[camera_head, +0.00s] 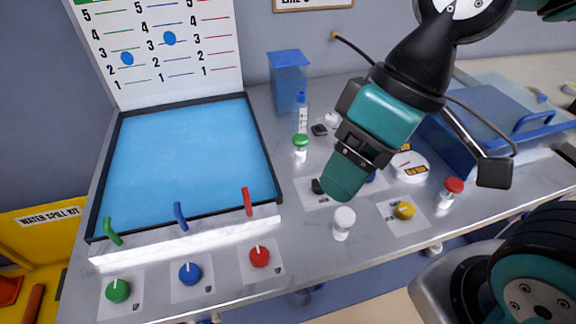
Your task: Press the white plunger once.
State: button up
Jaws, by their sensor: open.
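The white plunger (344,218) stands upright on the grey counter near its front edge, with a round white top. The plunger's top shows clear.
A green plunger (300,142) stands behind, a red plunger (453,188) at right, and a yellow knob (404,211) between. A blue-floored tray (265,135) fills the left. Green, blue and red knobs line the front. A blue bin (455,150) stands at right.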

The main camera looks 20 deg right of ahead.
aim_at(344, 217)
jog(key=z, duration=2.1)
jog(key=k, duration=0.65)
jog(key=u, duration=1.5)
